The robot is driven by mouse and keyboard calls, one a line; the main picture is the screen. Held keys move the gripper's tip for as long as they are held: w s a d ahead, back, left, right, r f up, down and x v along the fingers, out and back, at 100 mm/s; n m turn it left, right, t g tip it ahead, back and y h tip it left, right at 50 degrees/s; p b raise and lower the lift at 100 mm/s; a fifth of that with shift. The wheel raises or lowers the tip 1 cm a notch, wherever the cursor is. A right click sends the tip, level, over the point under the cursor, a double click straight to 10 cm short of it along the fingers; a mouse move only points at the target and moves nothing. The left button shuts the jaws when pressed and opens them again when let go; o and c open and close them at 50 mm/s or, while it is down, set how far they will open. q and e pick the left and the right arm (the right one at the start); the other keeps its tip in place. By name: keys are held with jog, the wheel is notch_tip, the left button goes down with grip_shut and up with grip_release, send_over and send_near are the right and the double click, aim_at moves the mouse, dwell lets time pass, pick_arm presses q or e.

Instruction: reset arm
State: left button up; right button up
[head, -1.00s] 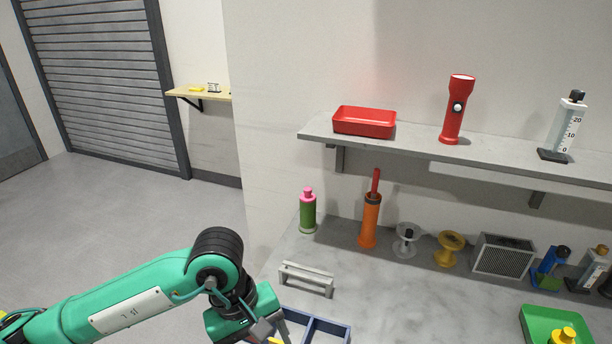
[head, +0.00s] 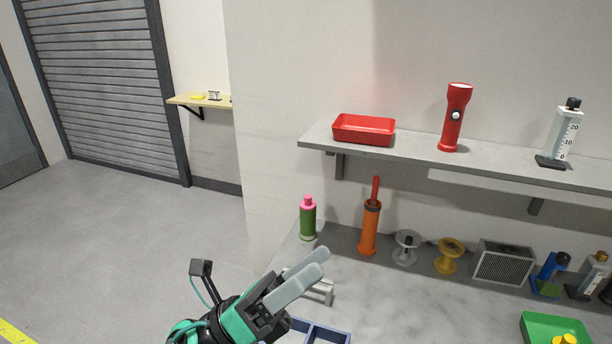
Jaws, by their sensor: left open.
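My left gripper (head: 306,281) is raised at the lower middle of the head view, above the near left part of the grey worktop. Its two pale fingers point up and to the right and hold nothing visible; it is open. It partly hides a grey-white handle-shaped bracket (head: 326,291) and a blue divided tray (head: 325,335) on the worktop. My right gripper is out of view.
The worktop (head: 400,308) is clear at its middle. Along its back stand a green bottle (head: 308,219), an orange cylinder (head: 370,229), spools (head: 406,247) and a speaker-like box (head: 502,262). A green tray (head: 540,325) lies right. A shelf (head: 400,156) overhangs.

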pick_arm(q)
jog(key=w+a+f+n+t+y, duration=0.6)
jog(key=n+y, duration=0.4)
jog(key=n, duration=0.4)
jog(key=w+a+f+n+t+y, duration=0.3)
jog(key=a+f+n+t+y, duration=0.55)
jog(key=n, duration=0.65)
jog(key=s+a+f+n+g+y, duration=0.2)
jog(key=a+f+n+g+y, duration=0.25)
jog(key=f+g, duration=0.2)
jog(key=s+a+f+n+g+y, duration=0.15)
jog(key=s+f+n+g, duration=0.35)
jog(key=s+f, duration=0.5)
jog(key=s+a+f+n+g, duration=0.2)
jog(key=s+f+n+g, duration=0.1)
jog(key=s+f+g, duration=0.55)
notch_tip(320, 180, down, 30)
jog(key=s, duration=0.1)
jog(key=s+a+f, duration=0.2)
jog(key=s+f, duration=0.7)
jog(key=f, duration=0.1)
jog(key=s+a+f, duration=0.1)
jog(key=s+f, duration=0.9)
jog(key=shift+s+a+f+m, duration=0.3)
jog(key=shift+a+f+m, duration=0.1)
jog(key=shift+m, duration=0.05)
